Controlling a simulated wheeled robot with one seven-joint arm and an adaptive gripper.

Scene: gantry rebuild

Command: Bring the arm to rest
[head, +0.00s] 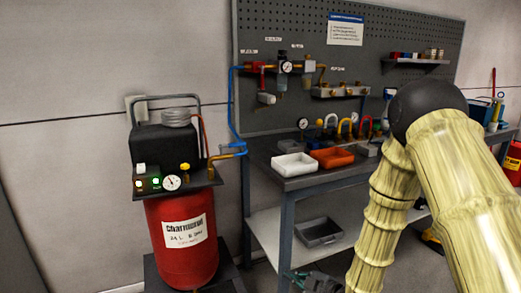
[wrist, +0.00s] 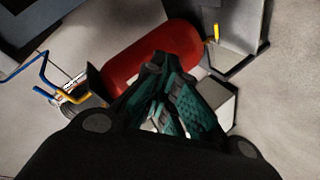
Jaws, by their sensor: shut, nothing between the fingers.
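My arm shows at the right of the head view as pale yellow, bamboo-like links with a black elbow joint. My gripper (head: 316,281) is low in the head view, at the bottom edge, in front of the workbench and right of the red compressor tank. In the wrist view my gripper (wrist: 158,75) has its green-padded black fingers together at the tips, with nothing held. The red tank (wrist: 152,55) lies beyond the fingertips in that view; I cannot tell the distance.
The red compressor (head: 183,245) stands at left, joined by a blue pipe (head: 233,105) to the pegboard (head: 400,40). The workbench (head: 290,182) carries a white tray (head: 294,165), an orange tray (head: 332,157) and gauges. A grey tray (head: 319,232) sits on its lower shelf.

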